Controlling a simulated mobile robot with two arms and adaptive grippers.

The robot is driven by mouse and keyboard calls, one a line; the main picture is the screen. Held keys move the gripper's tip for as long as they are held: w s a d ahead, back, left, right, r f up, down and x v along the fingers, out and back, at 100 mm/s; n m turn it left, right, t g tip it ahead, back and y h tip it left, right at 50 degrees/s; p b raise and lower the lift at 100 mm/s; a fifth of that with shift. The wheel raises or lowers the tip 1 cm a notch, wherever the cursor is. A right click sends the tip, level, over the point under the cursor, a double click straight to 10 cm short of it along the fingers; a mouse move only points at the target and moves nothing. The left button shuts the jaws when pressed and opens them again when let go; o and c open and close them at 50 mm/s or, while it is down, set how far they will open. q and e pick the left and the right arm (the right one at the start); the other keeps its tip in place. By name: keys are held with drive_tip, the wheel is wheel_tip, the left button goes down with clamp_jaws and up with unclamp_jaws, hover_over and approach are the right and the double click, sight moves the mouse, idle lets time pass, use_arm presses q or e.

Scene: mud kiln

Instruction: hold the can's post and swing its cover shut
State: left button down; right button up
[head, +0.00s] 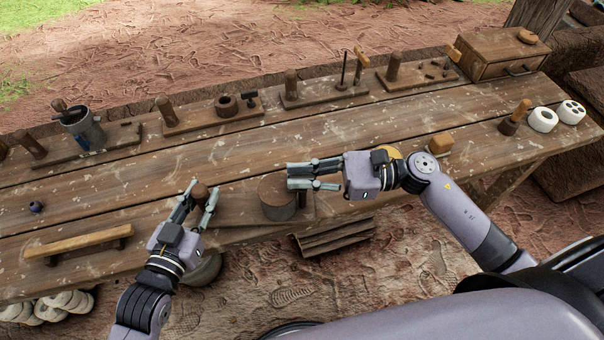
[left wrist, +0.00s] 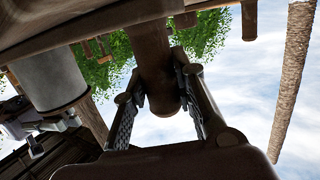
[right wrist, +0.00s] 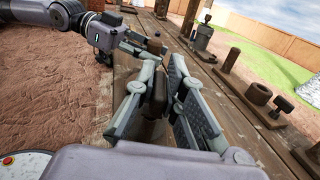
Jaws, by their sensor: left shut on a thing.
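The can (head: 278,211) stands on a wooden board near the table's front edge. A brown round face, which looks like its cover (head: 276,190), lies across its top. The can's grey side (left wrist: 52,78) shows in the left wrist view. The brown upright post (head: 200,190) stands left of the can. My left gripper (head: 203,194) is shut on the post, with a finger on each side; the left wrist view shows the post (left wrist: 158,75) between them. My right gripper (head: 289,176) is open at the can's right side, tips close to it; contact cannot be told.
A wooden bar (head: 80,243) lies at the front left, near a small dark ball (head: 36,207). Boards with posts, a grey pot (head: 84,130) and tools line the back edge. A wooden box (head: 497,58) and white pieces (head: 543,119) are at the right. The table's middle is clear.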

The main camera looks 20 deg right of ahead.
drive_tip(key=o, duration=0.4)
drive_tip(key=v, duration=1.2)
drive_tip(key=shift+d, duration=0.1)
drive_tip(key=shift+r, duration=1.95)
use_arm(q)
drive_tip(key=c, duration=1.2)
unclamp_jaws()
drive_tip(key=shift+c, duration=0.2)
